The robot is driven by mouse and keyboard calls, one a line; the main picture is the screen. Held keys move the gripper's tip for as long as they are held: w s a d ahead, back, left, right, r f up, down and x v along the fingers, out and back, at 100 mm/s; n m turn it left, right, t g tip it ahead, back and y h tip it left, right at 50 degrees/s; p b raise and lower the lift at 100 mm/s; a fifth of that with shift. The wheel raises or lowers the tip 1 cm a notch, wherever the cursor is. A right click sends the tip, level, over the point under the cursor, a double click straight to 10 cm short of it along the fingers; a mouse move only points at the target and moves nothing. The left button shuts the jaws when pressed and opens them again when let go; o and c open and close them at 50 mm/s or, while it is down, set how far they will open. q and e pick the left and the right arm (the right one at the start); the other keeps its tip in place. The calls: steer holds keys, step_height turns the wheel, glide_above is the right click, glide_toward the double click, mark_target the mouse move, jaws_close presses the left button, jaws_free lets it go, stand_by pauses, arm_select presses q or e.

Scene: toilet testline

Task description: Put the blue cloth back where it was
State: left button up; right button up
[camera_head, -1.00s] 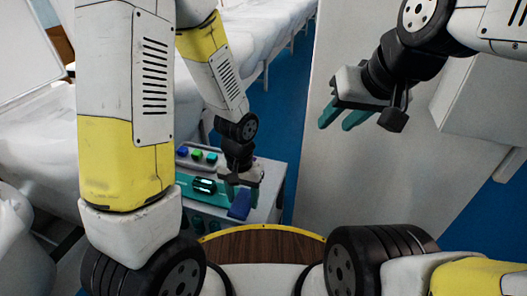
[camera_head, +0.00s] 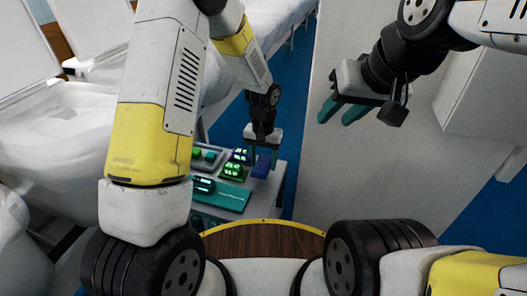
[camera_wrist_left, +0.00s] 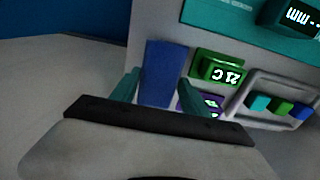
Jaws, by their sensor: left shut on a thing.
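The blue cloth (camera_head: 262,167) is a dark blue flat strip at the right end of the grey cart top. My left gripper (camera_head: 263,153) points down at it and is shut on it. In the left wrist view the cloth (camera_wrist_left: 161,72) lies between the two teal fingers (camera_wrist_left: 160,92) and extends beyond them. Whether it rests on the cart top or hangs just above is hard to tell. My right gripper (camera_head: 342,112) is open and empty, in front of the pale partition.
Beside the cloth are a green display device (camera_head: 233,172) and a purple one (camera_head: 242,156). A teal panel (camera_head: 232,196) lies nearer me, and a grey tray (camera_wrist_left: 252,83) holds small coloured blocks. White toilets (camera_head: 60,125) stand left; a pale partition (camera_head: 385,170) is right.

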mark_target(264, 162)
arm_select(q)
steer(key=shift+w+d+f, duration=0.1)
steer(key=shift+w+f, duration=0.1)
steer(key=shift+f, duration=1.6)
steer(key=shift+f, duration=0.1)
steer(key=o, duration=1)
step_height(264, 162, up, 12)
steer(key=s+a+r+t, duration=0.15)
steer(key=a+r, duration=0.25)
steer(key=r, duration=0.5)
steer(key=s+a+r+n+t, duration=0.1)
steer(key=s+a+r, duration=0.2)
steer(key=s, duration=0.3)
steer(key=s+a+r+n+t+h, duration=0.1)
steer(key=s+a+r+t, duration=0.1)
steer(key=s+a+r, duration=0.2)
steer(key=s+a+r+n+t+h, duration=0.1)
steer(key=s+a+r, duration=0.2)
steer(key=s+r, duration=0.3)
steer(key=shift+s+a+t, duration=0.2)
steer(key=shift+s+t, duration=0.15)
steer(key=shift+s, duration=1)
